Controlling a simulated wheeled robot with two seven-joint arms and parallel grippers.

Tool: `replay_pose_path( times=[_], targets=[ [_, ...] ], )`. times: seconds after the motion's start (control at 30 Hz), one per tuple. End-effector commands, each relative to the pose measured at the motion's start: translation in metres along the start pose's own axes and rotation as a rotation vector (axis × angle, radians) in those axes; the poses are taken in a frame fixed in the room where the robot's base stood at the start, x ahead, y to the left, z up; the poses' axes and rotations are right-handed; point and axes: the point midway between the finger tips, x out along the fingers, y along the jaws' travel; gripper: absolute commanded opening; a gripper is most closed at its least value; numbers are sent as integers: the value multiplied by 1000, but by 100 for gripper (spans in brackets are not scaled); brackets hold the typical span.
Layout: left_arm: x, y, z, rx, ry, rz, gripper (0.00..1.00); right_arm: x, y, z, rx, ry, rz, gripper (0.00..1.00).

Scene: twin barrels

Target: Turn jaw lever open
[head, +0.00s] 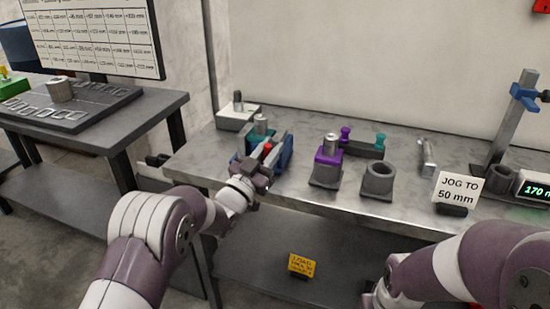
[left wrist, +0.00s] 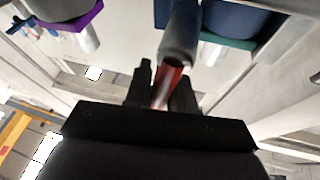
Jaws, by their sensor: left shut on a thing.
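The jaw lever is a grey bar with a red end (head: 267,147) on a blue vise (head: 284,153) at the left part of the bench. In the left wrist view the grey bar (left wrist: 181,35) runs down to its red part (left wrist: 166,88), which lies between the dark fingers. My left gripper (head: 262,165) is at the front of the vise, shut on the lever. The fingertips are partly hidden in the head view. A green block with a metal cylinder (head: 261,127) sits behind the lever at the vise. My right arm shows at lower right, but its gripper is out of view.
A purple block (head: 327,169) with a metal cylinder and a grey ring (head: 378,180) stand to the right on the bench (head: 310,205). A "JOG TO 50 mm" sign (head: 459,188) is further right. A side table (head: 150,115) stands at left.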

Motion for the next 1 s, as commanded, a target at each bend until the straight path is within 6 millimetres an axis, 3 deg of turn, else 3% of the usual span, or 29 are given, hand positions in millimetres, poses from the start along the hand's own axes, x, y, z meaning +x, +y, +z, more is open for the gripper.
replay_pose_path(
  times=[0.33,0.9,0.93,1.0],
  targets=[
    [-3,-8,2,-133,23,-54,0,10,0,1,0,0,0,43],
    [-3,-9,2,-161,28,-65,0,12,0,1,0,0,0,43],
    [-3,-9,2,-161,28,-65,27,12,0,1,0,0,0,43],
    [-3,-9,2,-160,28,-65,29,12,0,1,0,0,0,43]
  ],
)
